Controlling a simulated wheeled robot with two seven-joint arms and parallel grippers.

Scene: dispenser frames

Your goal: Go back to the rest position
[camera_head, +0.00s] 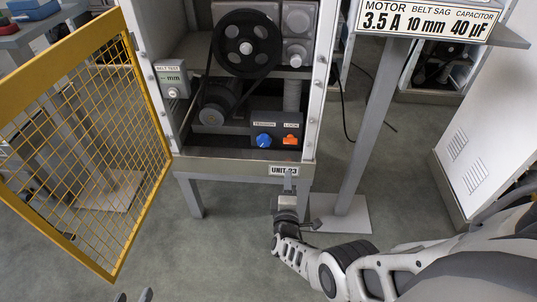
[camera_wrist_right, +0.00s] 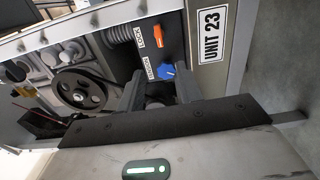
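My right gripper (camera_head: 289,182) is in front of the lower edge of the open unit, just below the "UNIT 23" label (camera_head: 283,171). In the right wrist view its two fingers (camera_wrist_right: 160,88) stand apart with nothing clearly held between them. The blue knob (camera_head: 263,140) and the orange lock switch (camera_head: 291,140) sit on the control box above it, apart from the gripper. Of my left gripper (camera_head: 133,297) only two fingertips show at the bottom edge of the head view, spaced apart; the rest is out of view.
The yellow mesh door (camera_head: 73,70) stands open at the left. The unit holds a black pulley (camera_head: 246,44) and a motor (camera_head: 220,96). A grey post (camera_head: 372,125) with a sign (camera_head: 426,22) stands right of it. A white cabinet (camera_head: 487,125) is at the far right. The floor before the unit is clear.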

